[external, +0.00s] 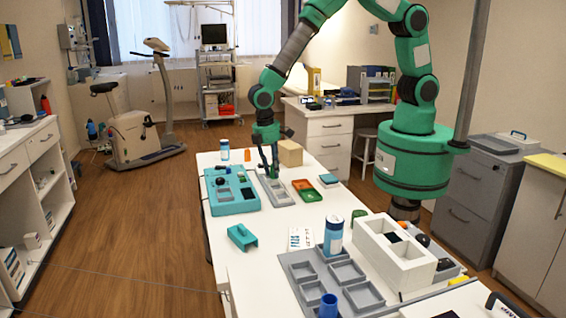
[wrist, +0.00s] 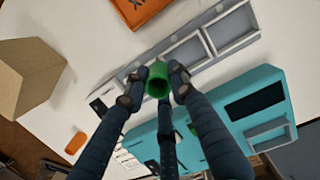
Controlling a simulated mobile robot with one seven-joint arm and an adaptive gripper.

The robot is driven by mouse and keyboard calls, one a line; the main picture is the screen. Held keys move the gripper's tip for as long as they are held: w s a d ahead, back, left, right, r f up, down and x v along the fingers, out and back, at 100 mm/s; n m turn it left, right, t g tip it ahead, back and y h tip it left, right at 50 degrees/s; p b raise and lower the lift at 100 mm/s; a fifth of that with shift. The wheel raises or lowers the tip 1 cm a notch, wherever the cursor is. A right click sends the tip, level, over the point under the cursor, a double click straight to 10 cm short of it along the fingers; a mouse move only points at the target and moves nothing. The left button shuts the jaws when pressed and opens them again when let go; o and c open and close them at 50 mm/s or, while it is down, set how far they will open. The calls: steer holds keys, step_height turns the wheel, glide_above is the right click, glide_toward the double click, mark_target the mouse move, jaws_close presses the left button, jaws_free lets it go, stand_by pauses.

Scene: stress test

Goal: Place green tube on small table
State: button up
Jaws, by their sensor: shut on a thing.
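My gripper (wrist: 158,82) has dark fingers closed around a green tube (wrist: 159,70), whose open end faces the wrist camera. In the external view my gripper (external: 270,168) is low over the far part of the long white table (external: 240,265), at a grey compartment tray (external: 273,190). The tray also shows in the wrist view (wrist: 238,25), behind the tube. The tube is mostly hidden by the fingers in the external view. I cannot tell whether it touches the tray. I cannot tell which surface is the small table.
A teal device (external: 231,190) stands left of the tray, and a cardboard box (external: 290,153) behind it. An orange tray (external: 304,190) lies to the right. A white divided box (external: 396,252) and blue-white bottle (external: 333,236) stand nearer. Bare tabletop lies at the near left.

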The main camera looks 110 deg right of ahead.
steer(key=shift+w+a+r+m, duration=0.1)
steer(key=shift+w+a+m, duration=0.4)
steer(key=shift+a+m, duration=0.3)
steer(key=d, duration=0.7)
steer(key=shift+d, duration=0.1)
stand_by(0.3)
